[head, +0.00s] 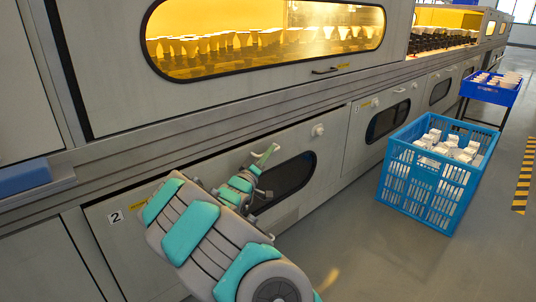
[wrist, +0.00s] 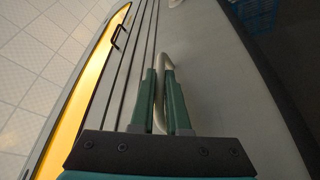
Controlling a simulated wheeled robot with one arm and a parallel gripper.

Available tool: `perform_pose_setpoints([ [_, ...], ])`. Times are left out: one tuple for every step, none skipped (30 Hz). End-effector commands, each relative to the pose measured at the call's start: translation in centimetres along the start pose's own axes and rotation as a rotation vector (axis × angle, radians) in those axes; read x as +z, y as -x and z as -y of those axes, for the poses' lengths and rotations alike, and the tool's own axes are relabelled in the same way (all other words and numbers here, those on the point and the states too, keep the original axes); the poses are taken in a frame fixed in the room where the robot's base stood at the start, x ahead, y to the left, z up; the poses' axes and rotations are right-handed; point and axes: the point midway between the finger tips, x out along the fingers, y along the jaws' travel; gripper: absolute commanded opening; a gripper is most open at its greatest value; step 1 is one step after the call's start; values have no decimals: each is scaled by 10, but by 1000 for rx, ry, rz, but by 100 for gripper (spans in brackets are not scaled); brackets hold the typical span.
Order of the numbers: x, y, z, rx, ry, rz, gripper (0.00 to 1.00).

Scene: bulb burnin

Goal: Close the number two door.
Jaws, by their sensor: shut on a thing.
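The number two door (head: 300,142) is the lower grey panel with a dark rounded window and a "2" label (head: 115,217) at its left. A dark gap runs along its top edge; I cannot tell how far it stands open. My gripper (head: 263,160) is at the upper middle of this door, and my arm hides much of its lower left part. In the wrist view my gripper (wrist: 161,78) has its green fingers shut around the pale curved door handle (wrist: 167,63). The handle is hard to make out in the head view.
A blue crate (head: 412,193) with white boxes stands on the floor to the right, near the number three door (head: 360,128). A blue bin (head: 490,92) stands on a stand farther back. A glowing oven window (head: 265,60) is above. Floor at lower right is clear.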

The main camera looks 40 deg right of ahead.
Motion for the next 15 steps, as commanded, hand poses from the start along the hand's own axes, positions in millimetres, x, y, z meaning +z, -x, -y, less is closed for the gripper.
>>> perform_pose_setpoints([
  [1,0,1,-2,1,1,0],
  [1,0,1,-2,1,1,0],
  [1,0,1,-2,1,1,0],
  [1,0,1,-2,1,1,0],
  [1,0,1,-2,1,1,0],
  [1,0,1,-2,1,1,0],
  [0,0,1,-2,1,1,0],
  [0,0,1,-3,2,1,0],
  [-2,0,1,-6,4,1,0],
  [-3,-1,2,-8,7,2,0],
  [-5,-2,2,-11,10,3,0],
  [-8,-3,4,-16,16,4,0],
  [-10,-4,5,-20,22,4,0],
  [-13,-4,7,-23,30,3,0],
  [-15,-5,8,-26,38,4,0],
])
